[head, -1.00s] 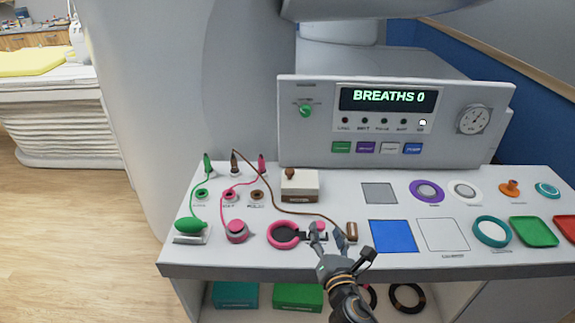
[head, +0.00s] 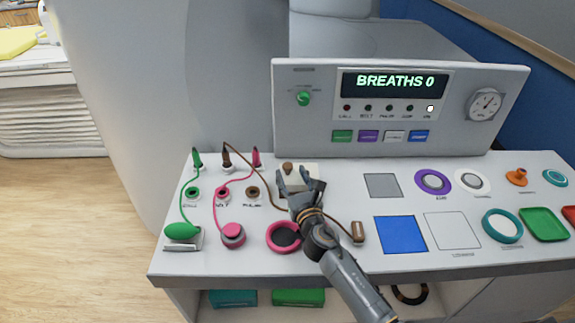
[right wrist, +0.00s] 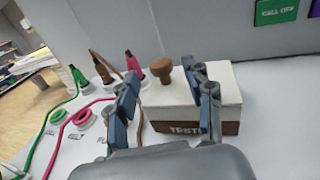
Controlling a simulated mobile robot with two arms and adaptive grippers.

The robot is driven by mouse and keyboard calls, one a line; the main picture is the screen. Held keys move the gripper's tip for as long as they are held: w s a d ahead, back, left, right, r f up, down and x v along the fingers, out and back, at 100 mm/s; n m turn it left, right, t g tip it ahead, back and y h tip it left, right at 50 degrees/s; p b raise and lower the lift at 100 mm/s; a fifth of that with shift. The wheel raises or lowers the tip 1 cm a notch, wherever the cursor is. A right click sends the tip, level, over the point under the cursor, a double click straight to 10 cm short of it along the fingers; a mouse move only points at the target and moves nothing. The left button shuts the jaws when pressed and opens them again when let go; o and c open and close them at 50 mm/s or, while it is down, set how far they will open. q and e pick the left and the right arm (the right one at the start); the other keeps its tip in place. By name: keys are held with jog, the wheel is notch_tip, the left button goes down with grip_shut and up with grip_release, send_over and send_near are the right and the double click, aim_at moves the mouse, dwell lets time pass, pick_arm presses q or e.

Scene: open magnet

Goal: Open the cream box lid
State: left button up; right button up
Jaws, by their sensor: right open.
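The cream box (head: 308,172) stands on the white bench top below the grey console. It has a cream lid with a brown knob (head: 288,167) and a brown lower band with lettering, seen in the right wrist view (right wrist: 180,128). The lid sits closed on the box. My right gripper (head: 294,180) is open in front of the box and partly hides it. In the right wrist view its two fingers (right wrist: 168,95) stand apart, with the knob (right wrist: 162,69) showing between them, farther off. Nothing is between the fingertips. My left gripper is not in view.
Green, brown and pink plugs (head: 227,160) with cables stand left of the box. A brown cable runs past the box to a brown cylinder (head: 357,232). A pink ring (head: 284,237) lies in front. Blue and white squares (head: 400,235) and several rings lie right.

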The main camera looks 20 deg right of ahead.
aim_at(289, 169)
jog(key=w, duration=0.4)
jog(key=shift+w, duration=0.35)
jog(key=shift+s, duration=0.1)
jog(key=c, duration=0.4)
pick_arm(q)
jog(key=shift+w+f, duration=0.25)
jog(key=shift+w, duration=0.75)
pick_arm(e)
grip_shut()
